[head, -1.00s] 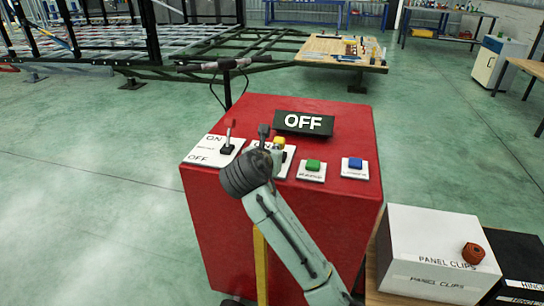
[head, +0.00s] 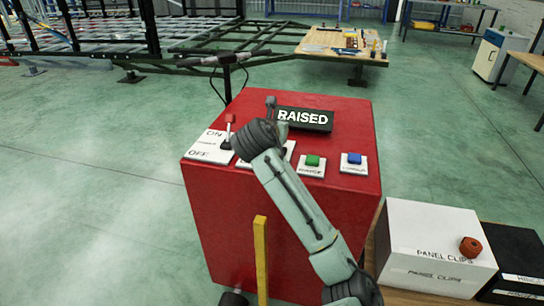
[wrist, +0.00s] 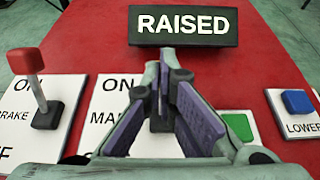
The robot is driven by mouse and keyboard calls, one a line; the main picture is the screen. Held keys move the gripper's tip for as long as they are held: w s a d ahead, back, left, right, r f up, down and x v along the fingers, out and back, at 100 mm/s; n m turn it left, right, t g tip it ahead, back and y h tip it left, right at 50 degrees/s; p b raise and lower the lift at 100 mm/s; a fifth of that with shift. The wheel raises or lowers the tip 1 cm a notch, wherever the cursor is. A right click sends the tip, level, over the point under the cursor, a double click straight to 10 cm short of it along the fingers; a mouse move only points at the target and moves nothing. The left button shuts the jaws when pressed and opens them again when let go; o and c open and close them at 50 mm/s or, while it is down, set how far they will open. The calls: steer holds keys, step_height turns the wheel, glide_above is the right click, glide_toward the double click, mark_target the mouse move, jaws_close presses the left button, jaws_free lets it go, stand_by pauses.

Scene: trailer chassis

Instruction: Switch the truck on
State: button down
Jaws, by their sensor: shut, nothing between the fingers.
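The red control box (head: 345,215) carries a black sign (head: 305,118) reading "RAISED". It also fills the back of the wrist view (wrist: 275,60). My gripper (wrist: 163,75) is shut and empty, over the middle plate (wrist: 108,95), marked "ON" and "MA...". That plate's switch is mostly hidden behind my fingers; I cannot tell its position or whether I touch it. In the head view my gripper (head: 270,104) shows just left of the sign. Left of it is the brake lever (wrist: 35,85) with a red knob, tilted up toward "ON".
A green button (head: 312,161) and a blue button (head: 354,158), labelled "LOWER", sit right of my gripper. A white "PANEL CLIPS" box (head: 425,235) with a reddish knob-like piece stands at lower right. The trailer frame (head: 130,40) is behind. The green floor at left is clear.

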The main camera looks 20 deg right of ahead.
steer(key=shift+w+d, duration=0.15)
steer(key=shift+w, duration=0.1)
stand_by(0.6)
